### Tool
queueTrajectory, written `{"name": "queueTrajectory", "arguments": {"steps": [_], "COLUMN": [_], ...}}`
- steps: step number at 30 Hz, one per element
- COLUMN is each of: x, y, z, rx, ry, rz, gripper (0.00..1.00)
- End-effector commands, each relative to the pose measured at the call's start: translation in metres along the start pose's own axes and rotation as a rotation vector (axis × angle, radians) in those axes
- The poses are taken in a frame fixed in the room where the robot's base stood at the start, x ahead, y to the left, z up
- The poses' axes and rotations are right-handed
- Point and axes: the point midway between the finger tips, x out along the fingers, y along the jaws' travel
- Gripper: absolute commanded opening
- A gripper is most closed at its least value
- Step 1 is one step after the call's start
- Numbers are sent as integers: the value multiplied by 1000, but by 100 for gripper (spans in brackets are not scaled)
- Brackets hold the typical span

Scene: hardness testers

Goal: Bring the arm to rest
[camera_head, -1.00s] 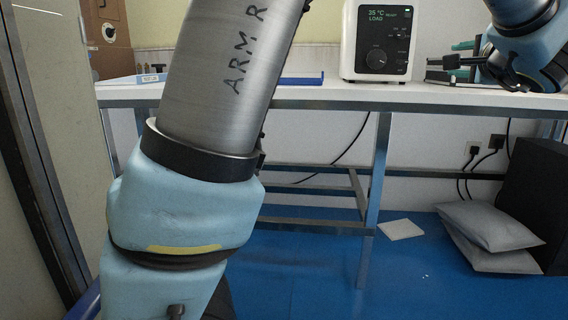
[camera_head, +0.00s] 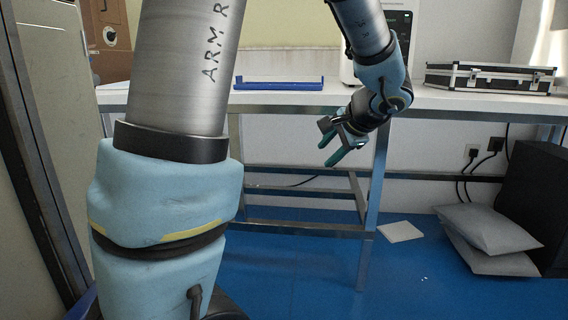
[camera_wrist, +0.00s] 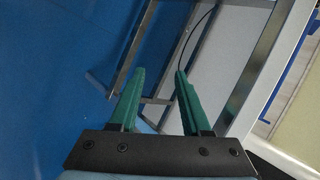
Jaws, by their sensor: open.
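My gripper (camera_head: 338,152) hangs in front of the table's front edge, a little below the tabletop, with its green fingers pointing down and to the left. In the wrist view its two green fingers (camera_wrist: 157,88) stand apart with nothing between them. My arm comes down from the top of the head view, and its large lower links fill the left of that view.
The white table (camera_head: 440,100) on a metal frame carries a blue tray (camera_head: 280,84), a white device (camera_head: 402,45) partly hidden by my arm, and a black-and-silver case (camera_head: 488,78). Grey sacks (camera_head: 488,236) lie on the blue floor beside a dark box (camera_head: 545,200).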

Motion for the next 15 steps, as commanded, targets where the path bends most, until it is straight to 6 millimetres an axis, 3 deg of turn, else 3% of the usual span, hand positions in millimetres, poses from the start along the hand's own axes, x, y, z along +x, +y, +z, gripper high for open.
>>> {"name": "queueTrajectory", "arguments": {"steps": [1,3,6,9,15], "x": [16,30,40,42,41], "y": [9,32,62,83,107], "z": [36,78,124,153,188], "rx": [-72,-187,-369,-538,-822], "ry": [-59,-122,-184,-222,-266], "rz": [97,237,399,506,619], "gripper": [48,48,48,48,48]}}
